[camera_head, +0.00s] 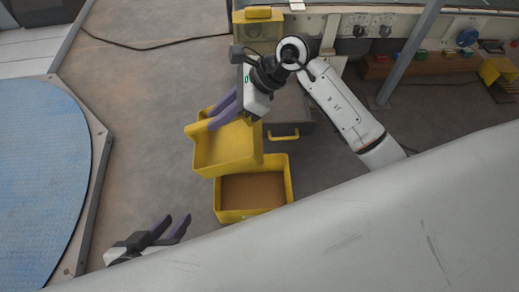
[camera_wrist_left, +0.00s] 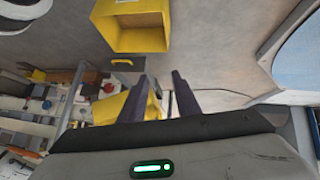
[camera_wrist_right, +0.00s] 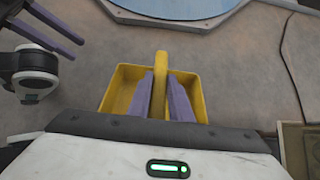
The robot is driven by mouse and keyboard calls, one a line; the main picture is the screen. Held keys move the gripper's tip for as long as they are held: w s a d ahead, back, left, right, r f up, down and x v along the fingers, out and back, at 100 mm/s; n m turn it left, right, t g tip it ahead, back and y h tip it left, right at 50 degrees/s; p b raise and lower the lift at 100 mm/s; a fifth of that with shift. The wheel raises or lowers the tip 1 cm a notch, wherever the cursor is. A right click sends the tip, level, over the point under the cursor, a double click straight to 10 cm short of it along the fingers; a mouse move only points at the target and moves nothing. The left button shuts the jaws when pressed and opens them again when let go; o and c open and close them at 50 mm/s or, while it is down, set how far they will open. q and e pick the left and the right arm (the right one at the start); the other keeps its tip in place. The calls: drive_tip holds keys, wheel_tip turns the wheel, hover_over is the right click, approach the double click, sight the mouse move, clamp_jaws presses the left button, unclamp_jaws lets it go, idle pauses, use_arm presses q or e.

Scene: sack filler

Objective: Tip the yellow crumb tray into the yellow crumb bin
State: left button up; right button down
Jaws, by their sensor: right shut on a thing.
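The yellow crumb tray (camera_head: 228,146) hangs in my right gripper (camera_head: 222,112), which is shut on its handle. In the right wrist view the yellow handle (camera_wrist_right: 161,60) runs between the fingers, and the tray's visible inside looks bare. The yellow crumb bin (camera_head: 286,188) stands on the floor below and slightly right of the tray in the head view, with a brown layer inside. The tray overlaps its far left corner in the picture; I cannot tell its exact height or tilt. My left gripper (camera_head: 172,229) is open and empty, left of the bin.
A grey box with a yellow handle (camera_head: 283,138) is behind the bin. A yellow unit (camera_head: 258,32) stands at the back by a bench. A blue round platform (camera_head: 40,180) is at left. A slanted grey post (camera_head: 410,52) stands at right. Floor left of the tray is clear.

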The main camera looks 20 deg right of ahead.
sight(237, 139)
drive_tip(key=d+f+m+t, duration=0.1)
drive_tip(key=f, duration=0.1)
drive_tip(key=d+f+m+t, duration=0.1)
drive_tip(key=f+m+t, duration=0.1)
drive_tip(key=f, duration=0.1)
drive_tip(key=s+d+f+m+t+b, duration=0.1)
drive_tip(key=f+m+t, duration=0.1)
drive_tip(key=shift+d+f, duration=0.2)
drive_tip(key=shift+f, duration=0.15)
drive_tip(key=s+d+f+m+t+h, duration=0.2)
drive_tip(key=d+f+m+t, duration=0.2)
drive_tip(key=f, duration=0.3)
drive_tip(key=shift+s+d+f+m+t+h, duration=0.25)
drive_tip(key=shift+d+f+m+t+h, duration=0.05)
drive_tip(key=shift+d, duration=0.35)
